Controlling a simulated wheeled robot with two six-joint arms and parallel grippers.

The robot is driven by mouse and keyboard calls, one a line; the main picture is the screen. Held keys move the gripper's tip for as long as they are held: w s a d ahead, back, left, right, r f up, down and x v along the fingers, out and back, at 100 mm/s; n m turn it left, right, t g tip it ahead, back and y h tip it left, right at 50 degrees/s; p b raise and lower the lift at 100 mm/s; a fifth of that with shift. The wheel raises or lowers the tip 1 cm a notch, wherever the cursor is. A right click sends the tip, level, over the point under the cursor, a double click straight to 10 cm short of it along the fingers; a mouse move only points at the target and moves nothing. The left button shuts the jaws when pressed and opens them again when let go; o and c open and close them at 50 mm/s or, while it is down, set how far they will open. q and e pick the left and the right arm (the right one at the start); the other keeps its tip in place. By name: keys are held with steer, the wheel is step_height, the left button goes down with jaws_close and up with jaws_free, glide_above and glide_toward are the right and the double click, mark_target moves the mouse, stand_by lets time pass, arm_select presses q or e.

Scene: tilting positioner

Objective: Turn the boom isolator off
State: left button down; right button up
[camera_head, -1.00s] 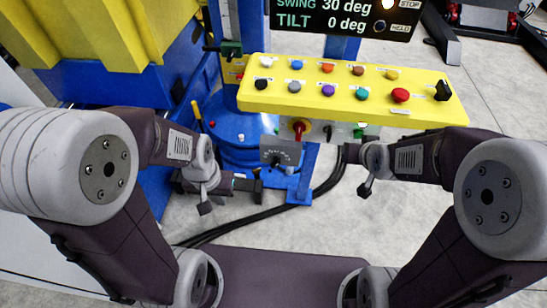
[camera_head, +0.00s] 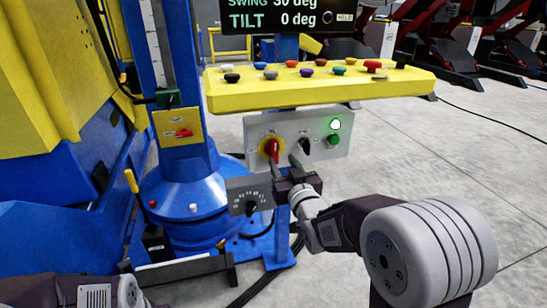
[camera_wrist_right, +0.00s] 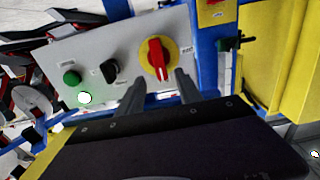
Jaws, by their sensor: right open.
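A grey panel (camera_head: 340,150) under the yellow console carries a red rotary handle on a yellow disc (camera_head: 271,148), pointing roughly vertical. It also shows in the right wrist view (camera_wrist_right: 157,58). I cannot read its label. A second red handle on a yellow plate (camera_head: 183,133) sits on the blue column, lying roughly level. My right gripper (camera_head: 285,161) is open in front of the grey panel. In the right wrist view its fingers (camera_wrist_right: 161,92) are just short of the rotary handle, not closed on it. My left gripper (camera_head: 192,256) is low at left, fingers apart, empty.
A black knob (camera_head: 305,146), a lit lamp (camera_head: 336,124) and a green button (camera_head: 333,140) are right of the rotary handle. The yellow console (camera_head: 320,92) with several buttons overhangs the panel. A grey dial plate (camera_head: 248,196) is below.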

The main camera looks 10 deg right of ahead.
mark_target(276, 151)
steer(key=w+b, duration=0.1)
steer(key=w, duration=0.6)
steer(key=shift+a+f+b, duration=0.1)
steer(key=shift+a+b, duration=0.05)
steer(key=shift+b, duration=0.15)
jaws_close()
